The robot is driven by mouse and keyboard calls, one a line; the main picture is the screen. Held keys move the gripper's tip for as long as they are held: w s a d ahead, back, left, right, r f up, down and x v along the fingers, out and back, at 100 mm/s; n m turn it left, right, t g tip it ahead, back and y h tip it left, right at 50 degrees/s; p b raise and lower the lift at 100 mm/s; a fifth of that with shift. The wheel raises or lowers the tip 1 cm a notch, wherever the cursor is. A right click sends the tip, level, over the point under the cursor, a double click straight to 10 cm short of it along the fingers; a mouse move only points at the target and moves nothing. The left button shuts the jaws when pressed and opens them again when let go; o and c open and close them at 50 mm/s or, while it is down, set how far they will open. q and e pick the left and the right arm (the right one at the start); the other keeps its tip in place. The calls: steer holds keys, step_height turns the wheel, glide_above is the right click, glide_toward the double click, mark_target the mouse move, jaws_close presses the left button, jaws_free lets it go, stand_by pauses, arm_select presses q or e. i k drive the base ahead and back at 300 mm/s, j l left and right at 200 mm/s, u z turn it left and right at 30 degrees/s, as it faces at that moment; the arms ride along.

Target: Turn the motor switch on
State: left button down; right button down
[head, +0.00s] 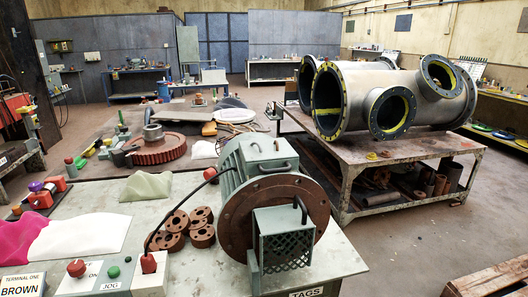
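A large green motor (250,165) with a brown round flange (232,225) stands on the near table. A black cable (170,215) arches from the motor to a red-and-white switch box (148,278) at the table's front edge. Neither of my grippers is in view.
Several brown rings (182,228) lie left of the motor, and a mesh guard (288,240) stands in front. White cloth (82,237) lies at the left. Rubber lined pipes (395,95) rest on a bench (385,150) at the right. Open floor lies between.

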mark_target(77, 268)
steer(key=u, duration=1.25)
